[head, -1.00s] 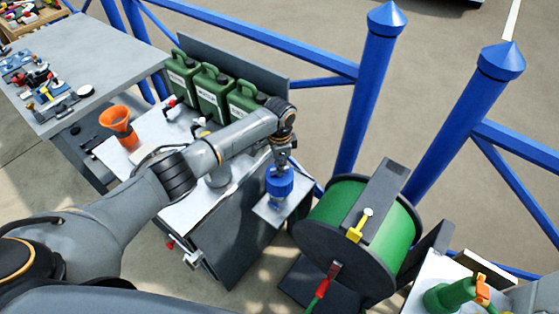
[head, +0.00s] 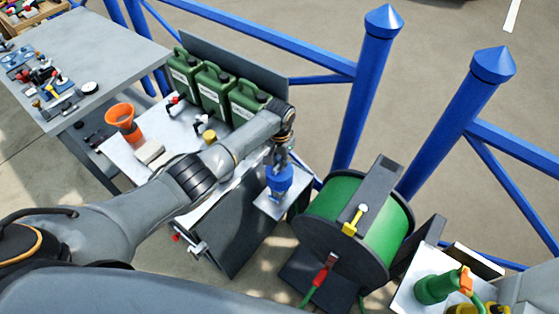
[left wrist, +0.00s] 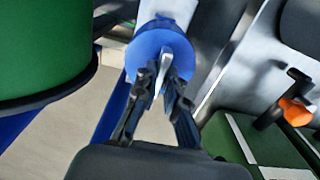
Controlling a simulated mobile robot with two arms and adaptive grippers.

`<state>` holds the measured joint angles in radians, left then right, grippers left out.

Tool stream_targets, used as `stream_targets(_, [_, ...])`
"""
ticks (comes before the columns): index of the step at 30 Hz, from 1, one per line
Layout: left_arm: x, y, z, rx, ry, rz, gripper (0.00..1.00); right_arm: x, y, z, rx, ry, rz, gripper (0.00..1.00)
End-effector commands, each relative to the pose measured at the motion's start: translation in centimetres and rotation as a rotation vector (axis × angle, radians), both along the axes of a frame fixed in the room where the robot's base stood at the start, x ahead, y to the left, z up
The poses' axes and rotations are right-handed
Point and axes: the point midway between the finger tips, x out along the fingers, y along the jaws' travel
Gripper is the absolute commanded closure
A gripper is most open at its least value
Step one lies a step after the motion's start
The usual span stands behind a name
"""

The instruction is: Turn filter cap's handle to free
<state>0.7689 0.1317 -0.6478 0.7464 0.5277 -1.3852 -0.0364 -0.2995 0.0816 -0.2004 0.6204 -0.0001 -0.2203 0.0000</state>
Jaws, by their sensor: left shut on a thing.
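The blue filter cap (head: 279,181) stands on a small light shelf at the right end of the metal bench. In the left wrist view, the cap (left wrist: 158,45) is a round blue disc with a thin grey handle (left wrist: 164,70) standing up across it. My left gripper (head: 280,157) is over the cap, its arm reaching in from the left. In the left wrist view, its dark fingers (left wrist: 160,85) are shut on the handle, one on each side. The fingers partly hide the handle and the cap's near edge. My right gripper is not in view.
A hose reel with green hose (head: 344,205) stands close right of the cap. Green jerrycans (head: 214,91) and an orange funnel (head: 122,118) stand on the bench (head: 185,130). Blue posts (head: 368,85) and rails run behind. A grey table (head: 105,60) with small parts is at left.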

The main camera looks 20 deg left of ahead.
Motion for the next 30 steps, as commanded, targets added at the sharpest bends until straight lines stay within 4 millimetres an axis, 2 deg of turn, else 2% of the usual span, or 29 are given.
stream_targets(16, [0.03, -0.01, 0.01, 0.000, -0.001, 0.025, 1.00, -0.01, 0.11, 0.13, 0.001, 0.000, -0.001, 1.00])
stream_targets(17, [0.03, -0.01, 0.01, 0.000, -0.001, 0.025, 0.86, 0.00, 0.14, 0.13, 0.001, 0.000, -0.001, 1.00])
stream_targets(20, [0.02, -0.02, 0.01, 0.000, -0.001, 0.024, 0.66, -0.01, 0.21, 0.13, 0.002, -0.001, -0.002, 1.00])
stream_targets(30, [0.05, -0.02, 0.19, -0.001, -0.002, 0.024, 0.66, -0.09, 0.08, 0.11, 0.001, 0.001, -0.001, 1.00])
